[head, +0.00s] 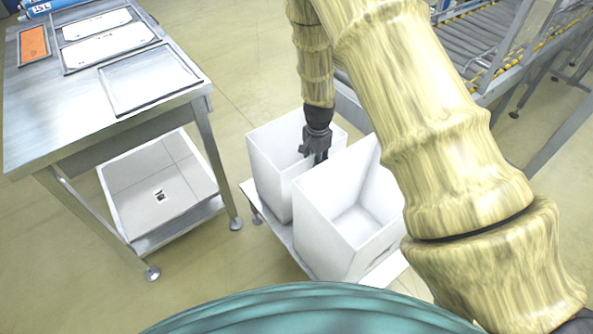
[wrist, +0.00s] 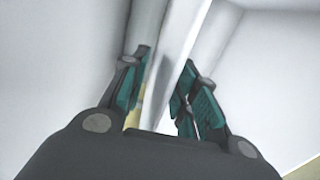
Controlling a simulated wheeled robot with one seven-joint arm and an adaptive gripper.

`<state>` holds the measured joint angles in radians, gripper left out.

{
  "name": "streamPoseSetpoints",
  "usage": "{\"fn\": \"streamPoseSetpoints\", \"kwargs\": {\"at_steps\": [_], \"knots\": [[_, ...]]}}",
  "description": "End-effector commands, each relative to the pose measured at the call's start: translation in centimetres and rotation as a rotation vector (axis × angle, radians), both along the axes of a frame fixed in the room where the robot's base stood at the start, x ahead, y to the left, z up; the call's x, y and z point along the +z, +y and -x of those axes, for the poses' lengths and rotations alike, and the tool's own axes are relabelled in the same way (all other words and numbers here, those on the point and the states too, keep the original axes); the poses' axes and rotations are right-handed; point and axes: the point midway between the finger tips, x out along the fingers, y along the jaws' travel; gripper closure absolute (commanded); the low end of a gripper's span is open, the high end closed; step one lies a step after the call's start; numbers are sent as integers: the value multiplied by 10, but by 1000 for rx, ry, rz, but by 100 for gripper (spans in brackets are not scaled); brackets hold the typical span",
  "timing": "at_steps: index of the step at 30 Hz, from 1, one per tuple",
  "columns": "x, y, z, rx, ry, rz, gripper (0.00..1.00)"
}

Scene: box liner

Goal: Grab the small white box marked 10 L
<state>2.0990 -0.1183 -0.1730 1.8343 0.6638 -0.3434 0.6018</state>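Two open white boxes stand side by side on a low stand: a rear-left one (head: 269,177) and a larger-looking front-right one (head: 325,232). I cannot read a 10 L mark on either. My gripper (head: 318,158) points down at the neighbouring rims between them, at the rear-left box's near wall. In the wrist view my gripper (wrist: 165,90) is open, with one finger on each side of a thin white wall (wrist: 166,70). The fingers look apart from it, though contact is hard to judge. The lower fingertips are partly hidden in the head view.
A steel table (head: 75,115) at left carries an orange panel (head: 33,43) and white trays (head: 108,50). A roller conveyor (head: 470,45) runs behind at right. Floor is clear between table and stand.

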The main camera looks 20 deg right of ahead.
Motion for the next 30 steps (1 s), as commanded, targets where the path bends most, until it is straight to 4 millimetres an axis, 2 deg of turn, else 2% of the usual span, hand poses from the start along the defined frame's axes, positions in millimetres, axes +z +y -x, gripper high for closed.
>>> {"fn": "streamPoseSetpoints", "kwargs": {"at_steps": [4,11,16,17,30], "knots": [[-16,0,-1,0,-1,0,71],[-18,0,-1,1,-1,0,71],[-18,0,-1,0,-1,0,98],[-18,0,-1,0,-1,0,100],[-17,0,-1,0,-2,0,100]]}}
